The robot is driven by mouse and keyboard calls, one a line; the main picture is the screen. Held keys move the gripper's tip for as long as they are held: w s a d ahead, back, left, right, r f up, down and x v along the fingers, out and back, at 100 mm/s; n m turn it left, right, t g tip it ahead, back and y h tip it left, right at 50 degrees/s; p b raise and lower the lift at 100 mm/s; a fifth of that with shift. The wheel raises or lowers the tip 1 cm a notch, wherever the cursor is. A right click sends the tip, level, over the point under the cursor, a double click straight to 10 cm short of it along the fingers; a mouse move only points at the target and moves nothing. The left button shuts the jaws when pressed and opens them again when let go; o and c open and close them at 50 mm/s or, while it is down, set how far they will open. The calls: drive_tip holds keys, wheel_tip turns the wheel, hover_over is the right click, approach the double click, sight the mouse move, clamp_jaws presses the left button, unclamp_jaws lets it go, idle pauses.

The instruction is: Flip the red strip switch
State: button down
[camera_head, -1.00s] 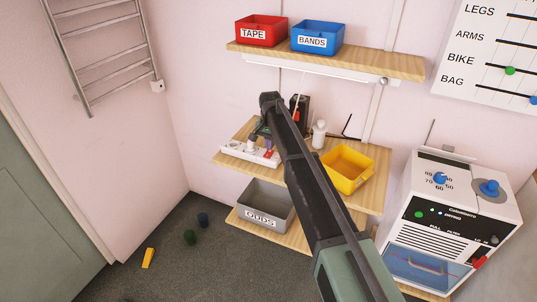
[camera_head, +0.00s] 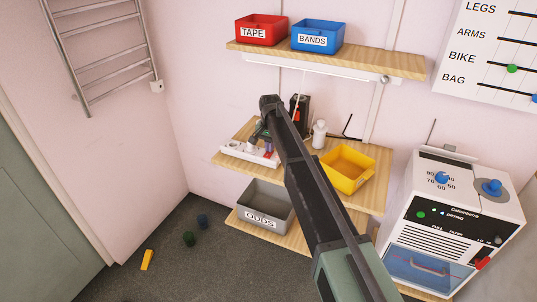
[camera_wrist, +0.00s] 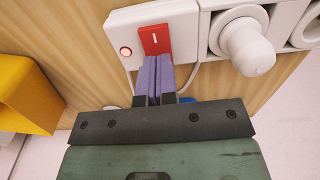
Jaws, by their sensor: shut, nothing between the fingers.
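The white power strip (camera_wrist: 180,20) lies on the wooden middle shelf; it also shows in the head view (camera_head: 240,151). Its red switch (camera_wrist: 155,38) is a rocker with a white line mark, next to a small round red lamp (camera_wrist: 126,51). My gripper (camera_wrist: 156,68) is shut and empty, its purple fingertips together at the near edge of the red switch. They overlap its lower edge in the wrist view; I cannot tell whether they touch it. In the head view my arm partly hides the gripper (camera_head: 267,148) and the strip's right end.
A white plug (camera_wrist: 243,42) stands up from the strip beside the switch. A yellow bin (camera_head: 347,168) is on the same shelf, right of my arm. A white bottle (camera_head: 319,134) and a dark device (camera_head: 300,107) stand behind. A grey ODDS bin (camera_head: 265,207) sits below.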

drive_tip(key=shift+f, duration=0.15)
wheel_tip(320, 180, up, 7)
drive_tip(key=p, duration=0.7)
drive_tip(key=s+d+n, duration=0.1)
drive_tip(key=s+d, duration=0.7)
drive_tip(key=s, duration=0.4)
drive_tip(key=s+d+n, duration=0.1)
drive_tip(key=s+d, duration=0.7)
drive_tip(key=s, duration=0.5)
drive_tip(key=s+d+n, duration=0.2)
drive_tip(key=s+d, duration=0.6)
drive_tip(key=s, duration=0.4)
drive_tip(key=shift+s, duration=0.3)
